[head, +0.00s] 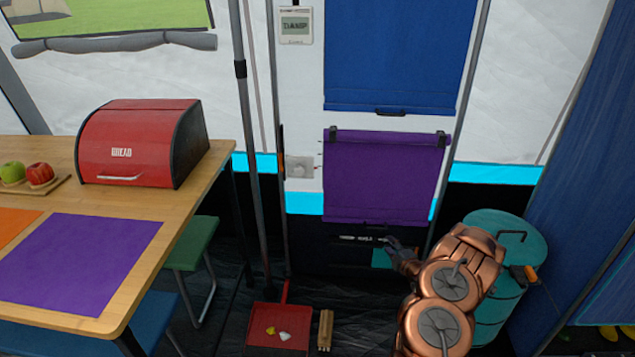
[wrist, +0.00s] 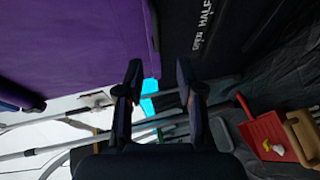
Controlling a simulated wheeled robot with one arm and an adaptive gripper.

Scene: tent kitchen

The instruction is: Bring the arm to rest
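My gripper (head: 388,241) is at the end of my copper-coloured arm, low in front of the tent wall. It is just below a hanging purple panel (head: 382,180), close to a black surface with pale lettering (head: 357,238). In the wrist view my gripper (wrist: 160,85) has its two dark fingers spread apart, with nothing between them. The purple panel (wrist: 75,45) fills the upper left there, and the lettered black surface (wrist: 215,35) is at the upper right. I cannot tell whether the fingers touch either one.
A wooden table (head: 190,170) with a red bread box (head: 140,145) stands at the left. A teal barrel (head: 515,240) stands right beside my arm. A pole (head: 250,150) rises left of the panel.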

